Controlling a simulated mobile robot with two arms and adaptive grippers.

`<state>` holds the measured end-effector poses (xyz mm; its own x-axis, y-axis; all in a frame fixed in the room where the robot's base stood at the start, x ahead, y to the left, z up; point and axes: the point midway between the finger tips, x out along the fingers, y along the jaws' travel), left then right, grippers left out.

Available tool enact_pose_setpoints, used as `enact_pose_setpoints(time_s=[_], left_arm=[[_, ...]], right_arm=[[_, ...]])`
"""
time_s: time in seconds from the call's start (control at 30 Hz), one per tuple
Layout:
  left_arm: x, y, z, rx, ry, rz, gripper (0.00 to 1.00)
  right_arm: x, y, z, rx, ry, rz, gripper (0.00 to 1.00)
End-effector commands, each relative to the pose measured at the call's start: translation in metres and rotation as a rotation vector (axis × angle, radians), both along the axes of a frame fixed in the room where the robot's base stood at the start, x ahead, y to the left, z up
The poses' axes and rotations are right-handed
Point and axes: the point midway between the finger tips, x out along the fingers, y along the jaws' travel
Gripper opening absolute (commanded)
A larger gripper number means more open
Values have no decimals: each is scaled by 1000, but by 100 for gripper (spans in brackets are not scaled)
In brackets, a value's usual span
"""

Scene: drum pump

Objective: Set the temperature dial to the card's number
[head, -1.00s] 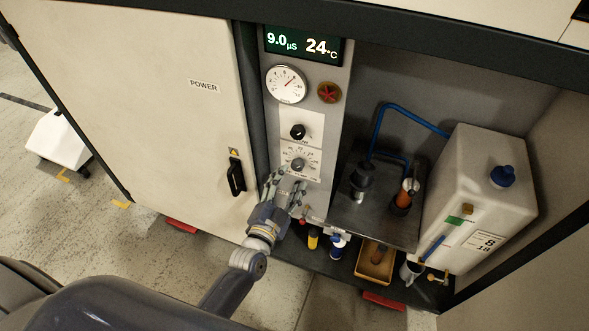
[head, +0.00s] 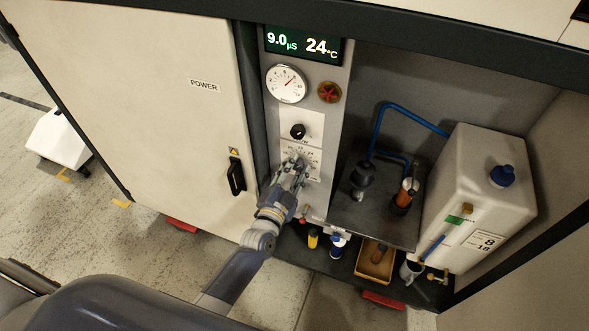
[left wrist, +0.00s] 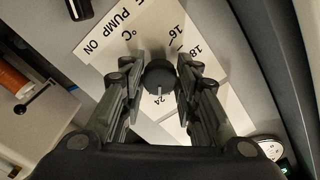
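The temperature dial (left wrist: 160,78) is a round black knob. In the left wrist view its white pointer line points down, toward the 24 mark. In the head view my gripper mostly hides it. My left gripper (left wrist: 160,62) has one finger on each side of the dial, with narrow gaps seeming to show; in the head view it is at the panel (head: 296,166). A card (head: 484,242) on the white tank reads 8 above 18. The display (head: 303,45) shows 9.0 µS and 24 °C. My right gripper is not in view.
The cabinet door handle (head: 236,176) is left of my gripper. Bottles and a yellow tray (head: 374,263) stand below right.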

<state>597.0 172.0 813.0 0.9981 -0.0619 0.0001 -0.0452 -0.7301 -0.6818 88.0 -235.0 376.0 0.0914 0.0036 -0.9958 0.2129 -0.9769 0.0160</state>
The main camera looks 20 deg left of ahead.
Motion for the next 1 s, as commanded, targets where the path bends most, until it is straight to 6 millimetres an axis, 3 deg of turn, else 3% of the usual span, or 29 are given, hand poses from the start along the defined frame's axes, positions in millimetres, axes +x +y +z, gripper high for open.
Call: enact_pose_setpoints(time_s=[0.47, 1.0], left_arm=[[0, 0, 0, -112, 8, -1, 6], [0, -2, -1, -593, 37, -1, 6]], right_arm=[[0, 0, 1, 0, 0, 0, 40], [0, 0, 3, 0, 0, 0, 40]])
